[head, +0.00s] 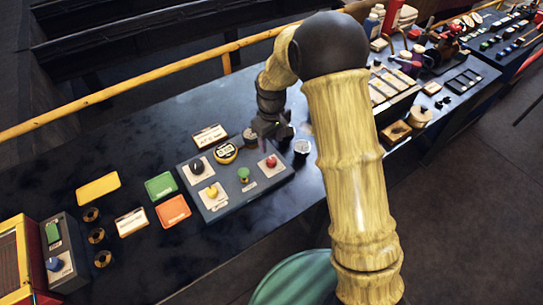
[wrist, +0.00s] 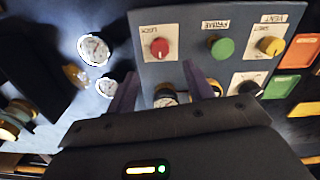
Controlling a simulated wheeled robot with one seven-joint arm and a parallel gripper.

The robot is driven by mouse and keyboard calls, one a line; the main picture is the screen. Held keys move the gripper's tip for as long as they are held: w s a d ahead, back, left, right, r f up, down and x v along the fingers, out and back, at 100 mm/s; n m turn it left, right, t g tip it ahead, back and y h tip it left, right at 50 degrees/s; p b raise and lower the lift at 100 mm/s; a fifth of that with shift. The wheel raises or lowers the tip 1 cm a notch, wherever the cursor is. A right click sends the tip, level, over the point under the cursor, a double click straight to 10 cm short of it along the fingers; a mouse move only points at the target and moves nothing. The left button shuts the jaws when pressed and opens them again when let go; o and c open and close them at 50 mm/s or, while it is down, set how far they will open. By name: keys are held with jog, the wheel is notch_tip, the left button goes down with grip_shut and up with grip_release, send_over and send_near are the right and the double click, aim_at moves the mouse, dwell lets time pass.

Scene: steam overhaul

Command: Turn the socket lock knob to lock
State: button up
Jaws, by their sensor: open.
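The red knob (head: 271,161) sits on a white plate at the right end of a grey control panel (head: 233,206). In the wrist view the red knob (wrist: 160,47) has a white plate marked "LOCK". My gripper (head: 272,132) is over the panel's back right edge, behind the red knob in the head view. In the wrist view its two dark fingers (wrist: 160,88) are spread apart, with nothing gripped. The red knob appears beyond the fingertips, apart from them. A round brass-rimmed part (wrist: 165,95) shows between the fingers, partly hidden by my gripper.
A green knob (head: 243,174), a yellow knob (head: 212,190), a black knob (head: 197,166) and a yellow-rimmed gauge (head: 225,152) share the panel. A dark cylinder (head: 301,147) stands right of it. Coloured plates lie left. A yellow rail (head: 150,80) runs behind the bench.

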aim_at(271, 160)
notch_tip(271, 160, down, 9)
jog(key=shift+f+p, duration=0.1)
jog(key=shift+p, duration=0.65)
jog(key=shift+c, duration=0.2)
jog(key=c, duration=0.9)
